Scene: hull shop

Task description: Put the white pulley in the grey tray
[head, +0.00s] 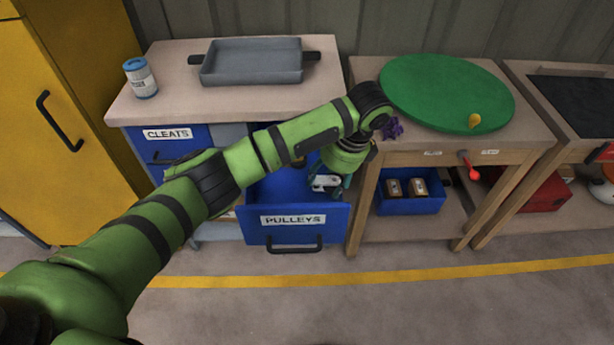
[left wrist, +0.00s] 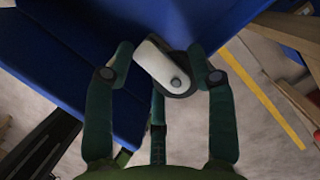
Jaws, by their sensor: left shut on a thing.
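The white pulley (left wrist: 163,66) is between the fingertips of my left gripper (left wrist: 165,70) in the left wrist view. In the head view the pulley (head: 322,183) shows small and partly covered, inside or just above the open blue drawer labelled PULLEYS (head: 338,222). My left gripper (head: 336,186) points down there and is shut on the pulley. The grey tray (head: 252,64) lies on the workbench top behind, with black handles at both ends. Its visible inside is empty. My right gripper is not in view.
A blue and white can (head: 141,78) stands left of the tray. A purple item (head: 392,129) is beside my wrist. A blue bin (head: 409,204) sits on the shelf below.

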